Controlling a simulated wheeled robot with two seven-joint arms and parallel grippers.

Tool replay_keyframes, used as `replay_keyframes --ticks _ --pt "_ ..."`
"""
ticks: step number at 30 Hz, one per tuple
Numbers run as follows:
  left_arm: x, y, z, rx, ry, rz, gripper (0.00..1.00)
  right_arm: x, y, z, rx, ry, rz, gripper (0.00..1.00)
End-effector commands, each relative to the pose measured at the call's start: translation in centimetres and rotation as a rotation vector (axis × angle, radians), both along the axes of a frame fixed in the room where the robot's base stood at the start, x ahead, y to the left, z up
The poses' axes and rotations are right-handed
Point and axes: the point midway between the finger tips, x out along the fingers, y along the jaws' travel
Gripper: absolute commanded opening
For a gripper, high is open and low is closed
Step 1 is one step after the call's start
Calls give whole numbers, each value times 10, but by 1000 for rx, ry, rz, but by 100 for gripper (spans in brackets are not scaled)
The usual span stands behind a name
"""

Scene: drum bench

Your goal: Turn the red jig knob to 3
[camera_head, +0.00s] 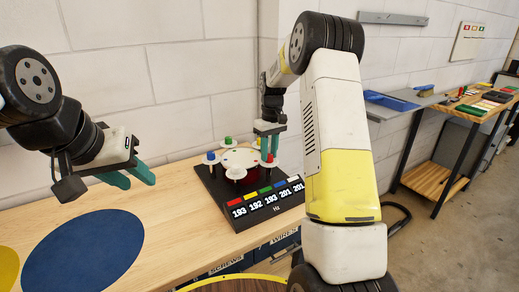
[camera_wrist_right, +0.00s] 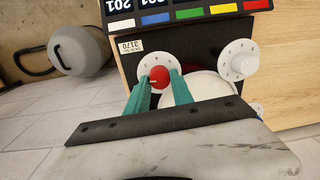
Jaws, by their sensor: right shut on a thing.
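The red jig knob (camera_wrist_right: 160,74) sits on a round white dial with small marks in the right wrist view; a thin white line shows on its face, but the number it points at is too small to read. The knob also shows in the head view (camera_head: 270,157). My right gripper (camera_wrist_right: 158,88) has its green fingers on both sides of the red knob and is shut on it; it comes down from above in the head view (camera_head: 268,133). My left gripper (camera_head: 142,178) is open and empty above the bench, to the left of the jig.
The black jig base (camera_head: 221,204) has a display row (camera_head: 262,200) with several coloured tags, reading 193, 192, 193, 201, 201. A green knob (camera_head: 228,140) and a blue knob (camera_head: 210,156) stand nearby. A blue disc (camera_head: 82,252) lies on the bench at left.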

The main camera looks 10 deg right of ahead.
Motion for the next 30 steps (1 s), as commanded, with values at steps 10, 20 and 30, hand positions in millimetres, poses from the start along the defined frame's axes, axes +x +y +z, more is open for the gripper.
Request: replay_keyframes --ticks 10,20,30 --pt "0 0 0 0 0 0 36 0 0 1 0 -1 -285 0" --pt "0 0 0 0 0 0 36 0 -1 1 1 -3 -532 0" --pt "0 0 0 0 0 0 36 0 -2 1 1 -2 -665 0"
